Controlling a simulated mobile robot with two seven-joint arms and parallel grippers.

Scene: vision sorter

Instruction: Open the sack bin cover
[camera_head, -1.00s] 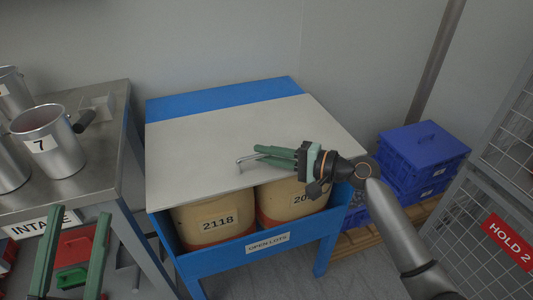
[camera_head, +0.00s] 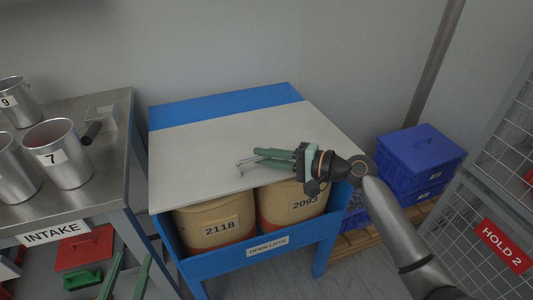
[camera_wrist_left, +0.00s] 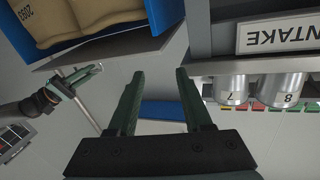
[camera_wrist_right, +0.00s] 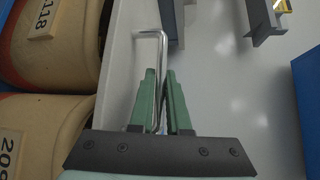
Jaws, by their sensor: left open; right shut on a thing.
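The sack bin (camera_head: 222,264) is a blue box on legs marked OPEN LOTS. Its pale grey cover (camera_head: 205,155) lies over the top in front of a blue back strip, with a gap below its front edge. My right gripper (camera_head: 260,157) is shut on the metal bar handle (camera_head: 243,163) of the cover. The right wrist view shows the handle (camera_wrist_right: 158,50) running between the fingers. My left gripper (camera_head: 134,260) is open and empty, low between the intake table and the bin. It also shows in the left wrist view (camera_wrist_left: 160,75).
Sacks marked 2118 (camera_head: 205,217) and 2093 (camera_head: 305,200) stand inside the bin. The steel intake table (camera_head: 85,195) with several metal pails is at left. Blue crates (camera_head: 415,155) stand at right, near a wire cage (camera_head: 505,190).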

